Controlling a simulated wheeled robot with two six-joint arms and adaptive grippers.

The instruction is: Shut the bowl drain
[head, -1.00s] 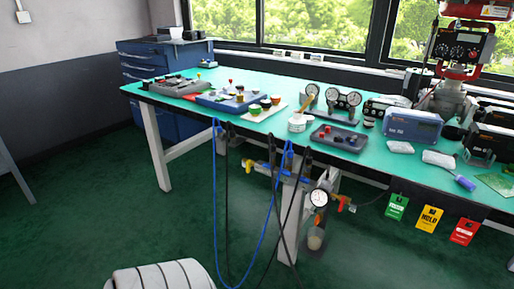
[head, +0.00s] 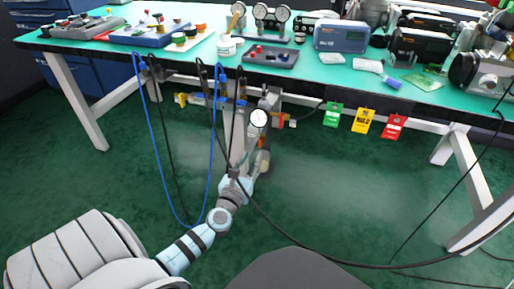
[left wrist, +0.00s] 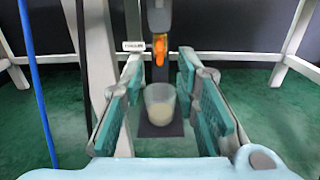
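The air unit with a round white gauge (head: 259,118) hangs below the front edge of the bench. In the left wrist view, the lower end of its dark grey bowl (left wrist: 159,18) shows, with a small orange drain piece (left wrist: 160,48) under it. I cannot tell the drain's setting. A clear cup (left wrist: 160,104) with pale contents stands below, apart from the drain. My left gripper (head: 252,168) reaches in under the bench. In the wrist view the left gripper (left wrist: 162,95) is open and empty, its fingers spread either side of the cup's line of view. My right gripper is out of view.
A blue hose (head: 149,150) and dark cables hang left of the unit, close to my left arm. A white bench leg (left wrist: 97,60) stands just left. Green, yellow (head: 363,122) and red tags hang right. The bench top (head: 300,75) holds instruments; floor below is mostly clear.

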